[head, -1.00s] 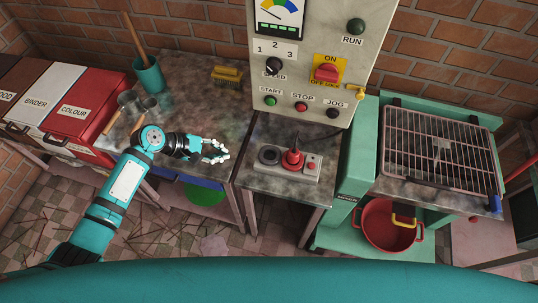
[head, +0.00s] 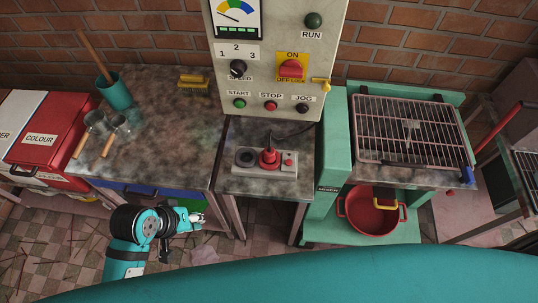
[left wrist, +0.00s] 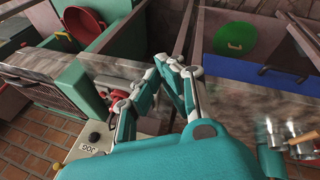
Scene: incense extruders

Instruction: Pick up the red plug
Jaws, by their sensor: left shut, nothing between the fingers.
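The red plug (head: 269,158) stands upright in a pale socket box (head: 254,164) on the small middle table, with a dark cable behind it. My left gripper (head: 198,217) is to the left of the plug and nearer to me, apart from it, in front of the bench edge in the head view. Its fingers are shut and empty. In the left wrist view the closed fingers (left wrist: 180,66) fill the middle. A red shape (left wrist: 115,95) partly hidden behind a finger there may be the plug; I cannot be sure. My right gripper is out of view.
A control panel (head: 265,88) with switches stands behind the plug. A green stand (head: 334,150) with a wire rack (head: 410,128) is on the right, a red pot (head: 372,213) below. Metal cups (head: 97,122) and a yellow brush (head: 193,84) are on the left bench.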

